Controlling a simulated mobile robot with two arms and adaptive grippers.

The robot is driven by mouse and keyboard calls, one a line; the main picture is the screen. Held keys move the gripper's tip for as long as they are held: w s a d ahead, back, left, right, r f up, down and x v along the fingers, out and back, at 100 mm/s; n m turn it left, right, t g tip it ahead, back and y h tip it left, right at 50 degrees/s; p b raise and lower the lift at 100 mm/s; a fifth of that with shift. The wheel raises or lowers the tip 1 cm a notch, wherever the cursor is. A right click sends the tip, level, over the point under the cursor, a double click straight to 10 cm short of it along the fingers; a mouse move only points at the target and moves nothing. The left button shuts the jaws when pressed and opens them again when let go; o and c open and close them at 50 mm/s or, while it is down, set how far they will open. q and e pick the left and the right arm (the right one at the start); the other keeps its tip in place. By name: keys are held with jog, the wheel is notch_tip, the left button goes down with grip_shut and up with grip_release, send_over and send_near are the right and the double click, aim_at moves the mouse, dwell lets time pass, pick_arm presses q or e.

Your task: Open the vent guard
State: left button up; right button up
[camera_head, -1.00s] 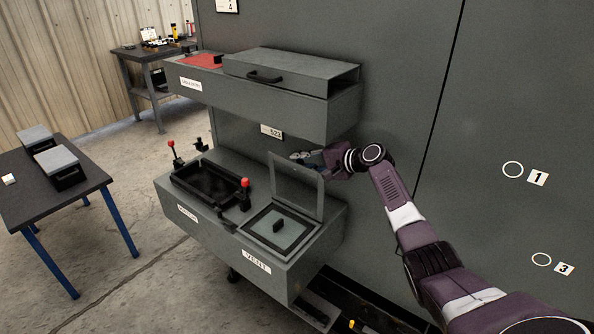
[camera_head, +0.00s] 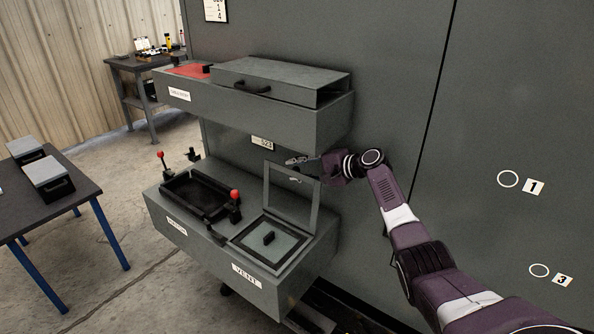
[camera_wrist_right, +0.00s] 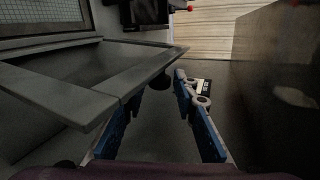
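The vent guard (camera_head: 314,208) is a grey hinged frame standing raised, nearly upright, at the back of the vent opening (camera_head: 240,238) marked VENT. Below it a pale panel (camera_head: 285,243) with a dark block handle (camera_head: 268,238) lies in the opening. My right gripper (camera_head: 303,162) is at the guard's upper right edge, partly behind it. In the right wrist view the guard's frame (camera_wrist_right: 75,101) crosses at the left, close to one blue finger. The gripper (camera_wrist_right: 160,92) is open, with nothing between its fingers. Whether it touches the guard is unclear. My left gripper is out of view.
Left of the vent is a dark recessed tray (camera_head: 196,197) with red-knobbed levers (camera_head: 234,196). A shelf unit (camera_head: 318,124) overhangs above. A tall grey wall (camera_head: 400,90) stands behind. A table (camera_head: 84,187) with boxes is at the left, with floor between.

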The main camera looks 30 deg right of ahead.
jog(key=shift+o, duration=0.4)
jog(key=shift+s, duration=0.1)
jog(key=v, duration=1.1)
jog(key=shift+s+d+r, duration=0.2)
jog(key=shift+s+r, duration=0.05)
jog(key=shift+s, duration=0.05)
